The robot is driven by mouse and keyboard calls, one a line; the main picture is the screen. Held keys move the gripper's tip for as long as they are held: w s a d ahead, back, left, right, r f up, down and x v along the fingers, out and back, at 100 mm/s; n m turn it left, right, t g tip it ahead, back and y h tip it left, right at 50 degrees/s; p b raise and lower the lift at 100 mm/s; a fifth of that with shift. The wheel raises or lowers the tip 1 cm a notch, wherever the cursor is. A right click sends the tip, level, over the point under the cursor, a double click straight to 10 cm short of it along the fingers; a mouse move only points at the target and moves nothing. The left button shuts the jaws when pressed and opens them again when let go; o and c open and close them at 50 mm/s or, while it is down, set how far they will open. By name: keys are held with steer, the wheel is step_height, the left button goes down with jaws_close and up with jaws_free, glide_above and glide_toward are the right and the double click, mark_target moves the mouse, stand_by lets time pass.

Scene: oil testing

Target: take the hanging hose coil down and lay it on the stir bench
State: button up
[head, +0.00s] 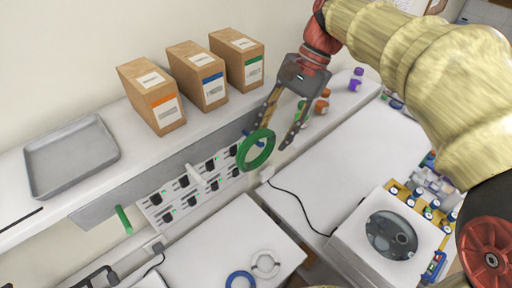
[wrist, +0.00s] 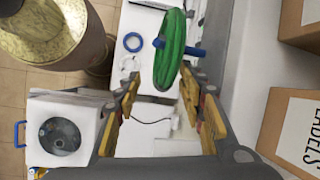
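The green hose coil (head: 256,150) hangs at the front of the wall shelf. In the wrist view the coil (wrist: 170,50) has a blue peg (wrist: 190,48) through it. My gripper (head: 270,138) is open, its fingers pointing down at the coil. In the wrist view my gripper (wrist: 158,92) has its two fingers wide apart, with the coil just beyond their tips and nothing held. A white bench (head: 215,250) below holds a blue ring (head: 240,280) and a white ring (head: 265,264). Another white bench (head: 350,165) is to the right. I cannot tell which is the stir bench.
Several cardboard boxes (head: 150,95) and a grey tray (head: 70,157) stand on the shelf (head: 110,185). A white peg (head: 194,173) and a green peg (head: 123,220) are bare. A switch panel (head: 195,190) is below the shelf. A white device (head: 390,237) stands at right.

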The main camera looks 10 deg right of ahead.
mark_target(263, 154)
steer(key=shift+p+x, duration=0.35)
steer(key=shift+x, duration=2.9)
steer(key=shift+c, duration=0.7)
jaws_close()
